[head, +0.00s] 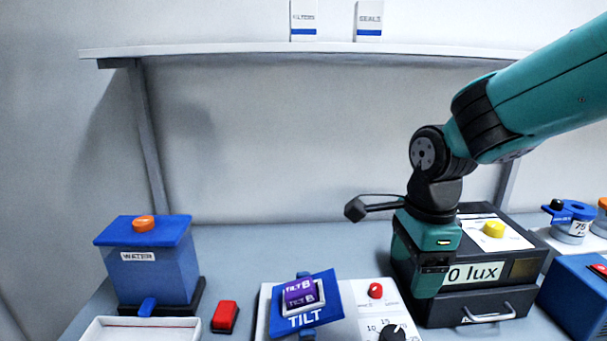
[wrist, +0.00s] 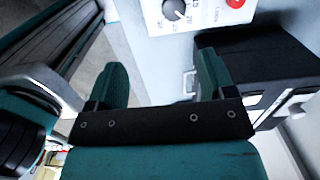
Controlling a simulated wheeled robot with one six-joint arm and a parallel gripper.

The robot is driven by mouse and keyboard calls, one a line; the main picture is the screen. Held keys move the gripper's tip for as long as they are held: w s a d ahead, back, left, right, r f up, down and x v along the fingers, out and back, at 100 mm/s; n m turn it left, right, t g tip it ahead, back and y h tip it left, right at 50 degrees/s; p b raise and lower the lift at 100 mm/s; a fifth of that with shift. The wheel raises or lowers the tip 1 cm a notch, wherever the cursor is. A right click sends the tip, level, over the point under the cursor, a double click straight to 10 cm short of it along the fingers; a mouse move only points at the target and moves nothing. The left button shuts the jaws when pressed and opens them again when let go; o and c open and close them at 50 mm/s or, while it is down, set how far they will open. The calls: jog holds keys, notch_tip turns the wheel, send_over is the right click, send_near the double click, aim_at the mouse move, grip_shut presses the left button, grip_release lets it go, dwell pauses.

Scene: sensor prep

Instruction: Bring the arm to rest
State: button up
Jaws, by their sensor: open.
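My arm reaches in from the upper right in the head view. My gripper (head: 432,285) points down in front of the left side of a black box with a "0 lux" display, and covers part of it. In the wrist view my gripper (wrist: 160,88) shows two teal fingers spread apart with nothing between them. The gripper is open and empty. In the head view I cannot tell whether it touches the black box (head: 470,307).
The tilt unit (head: 349,297) holds a purple "TILT B" piece (head: 300,292) on its tilted blue plate. A blue water tank (head: 155,275) and a red block (head: 225,317) stand left. A blue box (head: 580,297) stands right. A shelf (head: 230,48) spans the back.

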jog(key=s+a+r+n+y, duration=0.1)
jog(key=s+a+r+n, duration=0.1)
jog(key=s+n, duration=0.6)
jog(key=s+a+r+n+y, duration=0.1)
jog(key=s+n, duration=0.7)
jog(key=n, duration=0.9)
jog(key=shift+a+r+y, duration=0.35)
jog(key=shift+r+y, duration=0.05)
jog(key=shift+y, duration=0.4)
